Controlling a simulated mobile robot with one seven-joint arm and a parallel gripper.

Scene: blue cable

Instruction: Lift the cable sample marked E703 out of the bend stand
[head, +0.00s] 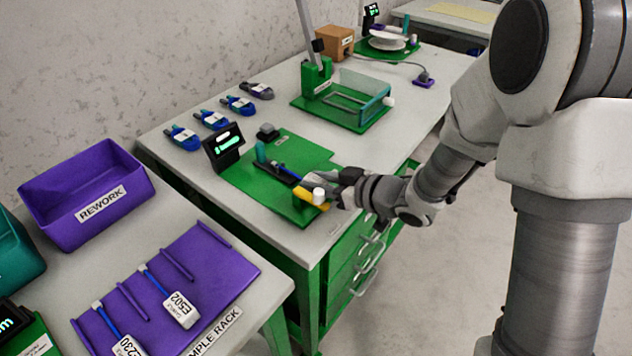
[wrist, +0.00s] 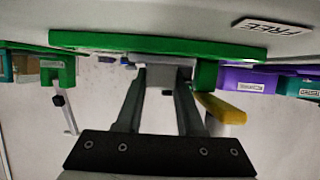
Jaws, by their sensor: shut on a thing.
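A blue cable (head: 285,169) lies along the channel and runs toward my gripper (head: 322,181). In the wrist view, my gripper (wrist: 164,78) is shut on a pale grey-white block (wrist: 168,72) at the board's edge, which looks like the sample's end tag. I cannot read E703 on it. A yellow lever (head: 304,195) with a white knob (head: 319,196) is beside my gripper; the yellow also shows in the wrist view (wrist: 222,108).
A purple sample rack (head: 215,262) holds samples marked E502 (head: 180,308) and E230. A purple REWORK bin (head: 88,193) stands behind it. A green fixture (head: 330,105) stands farther back.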

